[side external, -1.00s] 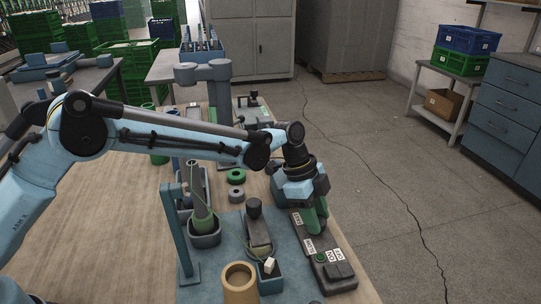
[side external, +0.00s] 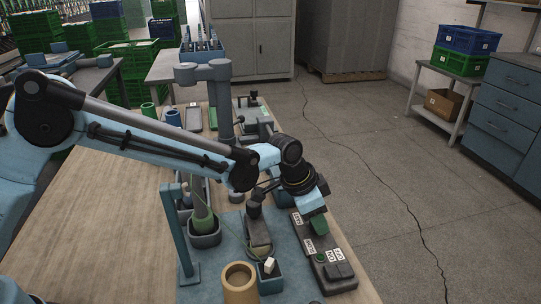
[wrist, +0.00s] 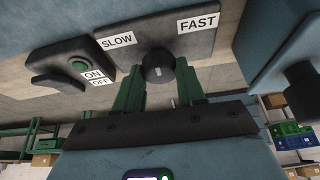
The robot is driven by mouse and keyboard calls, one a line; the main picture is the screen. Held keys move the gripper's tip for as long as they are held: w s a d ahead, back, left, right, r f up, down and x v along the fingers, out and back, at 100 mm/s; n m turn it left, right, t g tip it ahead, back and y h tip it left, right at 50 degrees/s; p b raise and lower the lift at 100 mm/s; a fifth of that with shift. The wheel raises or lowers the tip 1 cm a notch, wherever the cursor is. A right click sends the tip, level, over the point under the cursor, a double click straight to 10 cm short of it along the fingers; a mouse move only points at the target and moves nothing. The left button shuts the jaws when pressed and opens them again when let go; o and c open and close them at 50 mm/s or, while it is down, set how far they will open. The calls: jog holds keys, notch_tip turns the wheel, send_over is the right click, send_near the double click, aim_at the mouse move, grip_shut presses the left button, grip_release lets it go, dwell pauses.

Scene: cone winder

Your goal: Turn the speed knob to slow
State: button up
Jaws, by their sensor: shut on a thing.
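The speed knob (wrist: 158,66) is a round black knob with a pale mark, on a dark control panel (wrist: 140,42). In the wrist view the SLOW label (wrist: 117,39) is to its left and the FAST label (wrist: 198,22) to its right. The pale mark lies on the side toward my gripper, between the labels. My gripper (wrist: 157,76) has its green fingers on either side of the knob, shut on it. In the side view my gripper (side external: 316,229) is tilted over the panel and hides the knob.
Open floor lies to the right.

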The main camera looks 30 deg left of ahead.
jog(key=n, duration=0.2)
jog(key=n+y, duration=0.1)
jog(key=n, duration=0.1)
jog(key=shift+s+d+n+t+y, duration=0.1)
jog(key=shift+s+n+t+y, duration=0.05)
jog(key=shift+n+t+y, duration=0.45)
jog(key=shift+n+y, duration=0.6)
jog(key=shift+n, duration=1.4)
jog(key=shift+d, duration=0.1)
jog(key=o, duration=1)
jog(key=shift+o, duration=0.2)
jog(key=shift+r, duration=0.1)
jog(key=v, duration=1.2)
